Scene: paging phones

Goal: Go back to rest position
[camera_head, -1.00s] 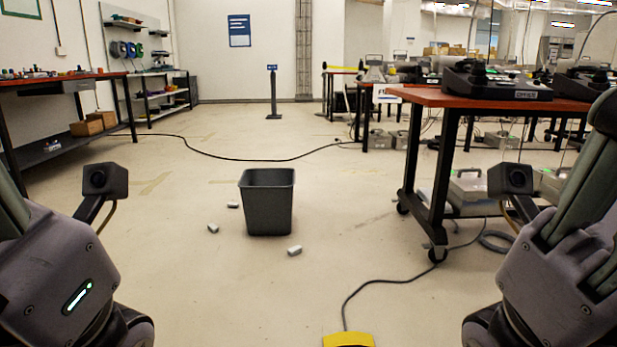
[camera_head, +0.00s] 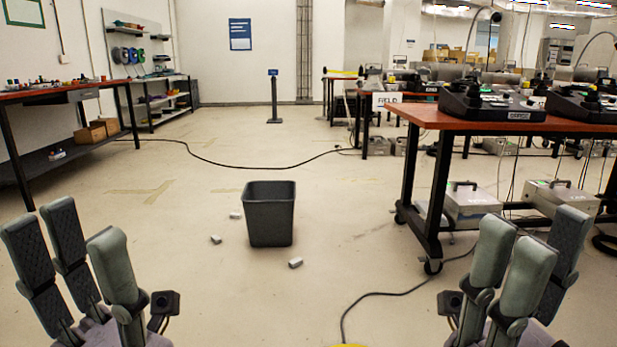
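My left gripper (camera_head: 75,250) is at the lower left with its grey fingers spread apart and pointing up. It is open and empty. My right gripper (camera_head: 518,262) is at the lower right, also with its fingers up and apart, and holds nothing. Its fingers overlap partly in the picture. Neither gripper touches anything in the scene. The wrists and arms run out of the bottom of the picture.
A dark bin (camera_head: 269,222) stands on the open floor ahead, with small light blocks (camera_head: 295,263) around it. A red-topped table (camera_head: 430,117) with dark devices stands at right. A workbench (camera_head: 65,92) is at left. A cable (camera_head: 390,293) crosses the floor.

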